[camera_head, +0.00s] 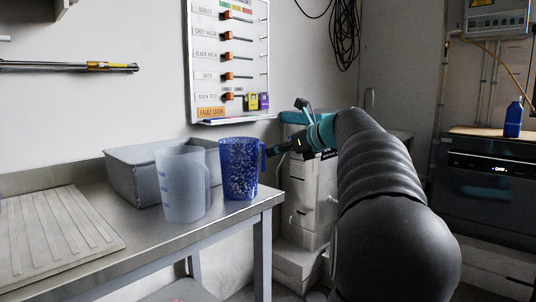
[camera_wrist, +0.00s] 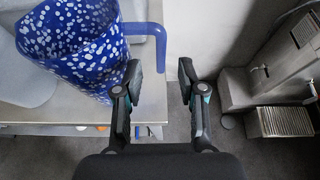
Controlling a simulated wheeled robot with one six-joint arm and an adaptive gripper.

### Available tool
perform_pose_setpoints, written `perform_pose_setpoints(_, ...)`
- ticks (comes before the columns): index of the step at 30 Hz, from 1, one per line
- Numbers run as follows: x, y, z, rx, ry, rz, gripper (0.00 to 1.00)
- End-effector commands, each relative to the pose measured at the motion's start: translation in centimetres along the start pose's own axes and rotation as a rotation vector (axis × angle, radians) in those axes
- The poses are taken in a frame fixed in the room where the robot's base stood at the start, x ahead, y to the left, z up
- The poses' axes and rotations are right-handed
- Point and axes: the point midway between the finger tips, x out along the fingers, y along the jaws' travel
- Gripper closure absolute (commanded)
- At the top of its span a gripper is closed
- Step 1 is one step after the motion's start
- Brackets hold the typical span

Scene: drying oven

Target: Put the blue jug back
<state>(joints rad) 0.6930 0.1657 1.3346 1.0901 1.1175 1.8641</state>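The blue jug (camera_head: 238,170), speckled with white, stands upright on the metal table near its right end. Its handle points right, towards my gripper (camera_head: 274,151). In the wrist view the jug (camera_wrist: 70,40) is at the upper left, and its plain blue handle (camera_wrist: 158,42) reaches between my two fingertips (camera_wrist: 160,74). The fingers are open, with visible gaps on both sides of the handle. The jug's base is partly hidden in the wrist view.
A translucent jug (camera_head: 182,187) stands just left of the blue jug. A grey basin (camera_head: 130,180) is behind them, and a ribbed drainboard (camera_head: 55,240) lies at left. The table's (camera_head: 190,238) right edge is close to the blue jug. A blue bottle (camera_head: 513,120) stands far right.

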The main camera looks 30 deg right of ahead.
Motion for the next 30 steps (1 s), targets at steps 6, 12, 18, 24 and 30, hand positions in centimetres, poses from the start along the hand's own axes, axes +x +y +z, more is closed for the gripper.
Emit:
perform_pose_setpoints(6,-4.0,-0.1,0.1,0.0,0.0,-0.003,0.6)
perform_pose_setpoints(12,-5.7,-0.1,0.0,0.0,0.0,-0.002,0.6)
perform_pose_setpoints(18,-6.0,0.0,0.0,0.0,0.0,0.0,0.6)
perform_pose_setpoints(24,-5.5,1.3,-0.4,-0.05,0.022,0.008,0.6)
perform_pose_setpoints(30,-3.4,10.3,-4.2,-0.459,0.178,0.087,0.6)
